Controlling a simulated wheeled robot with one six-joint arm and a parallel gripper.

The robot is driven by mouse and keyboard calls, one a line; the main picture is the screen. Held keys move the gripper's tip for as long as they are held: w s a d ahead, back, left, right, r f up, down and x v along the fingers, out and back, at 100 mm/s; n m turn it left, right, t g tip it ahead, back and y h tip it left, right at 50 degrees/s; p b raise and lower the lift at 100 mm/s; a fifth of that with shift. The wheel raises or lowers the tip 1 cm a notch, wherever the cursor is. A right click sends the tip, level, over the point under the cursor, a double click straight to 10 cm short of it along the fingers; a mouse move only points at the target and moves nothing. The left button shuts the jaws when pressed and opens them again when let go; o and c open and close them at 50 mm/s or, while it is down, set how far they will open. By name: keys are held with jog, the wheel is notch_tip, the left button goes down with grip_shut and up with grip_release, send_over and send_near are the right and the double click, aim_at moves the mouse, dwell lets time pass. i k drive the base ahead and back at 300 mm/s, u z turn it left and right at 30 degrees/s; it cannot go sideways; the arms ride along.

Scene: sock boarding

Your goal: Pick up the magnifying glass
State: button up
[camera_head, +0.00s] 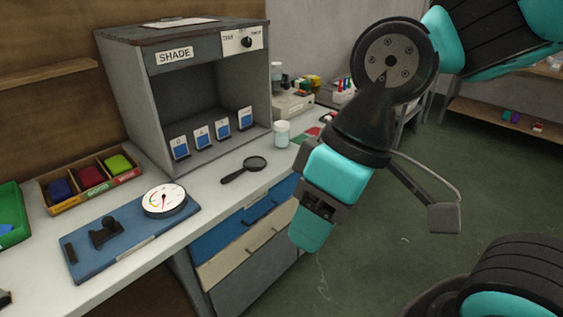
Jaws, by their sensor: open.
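The magnifying glass (236,176) lies flat on the pale worktop, in front of the grey shade box. It has a round dark-rimmed lens and a dark handle pointing toward the lower left. It is fully in view and nothing covers it. My gripper (310,226), with teal and dark parts, hangs in the air to the right of the magnifying glass in the picture, over the drawer fronts and floor. It points down and is apart from the glass. It is open, and I see nothing held; its fingers are seen at an angle and partly hide each other.
The grey shade box (180,60) stands behind the glass with several blue-and-white cards inside. A white jar (282,134) stands to the right. A round dial gauge (165,200) on a blue board (135,236) lies to the left, near a tray of coloured blocks (47,195).

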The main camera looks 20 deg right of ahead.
aim_at(252, 163)
jog(key=k, duration=0.6)
jog(key=z, duration=0.5)
jog(key=i, duration=1.3)
jog(key=u, duration=0.8)
jog(key=i, duration=0.35)
jog(key=u, duration=0.45)
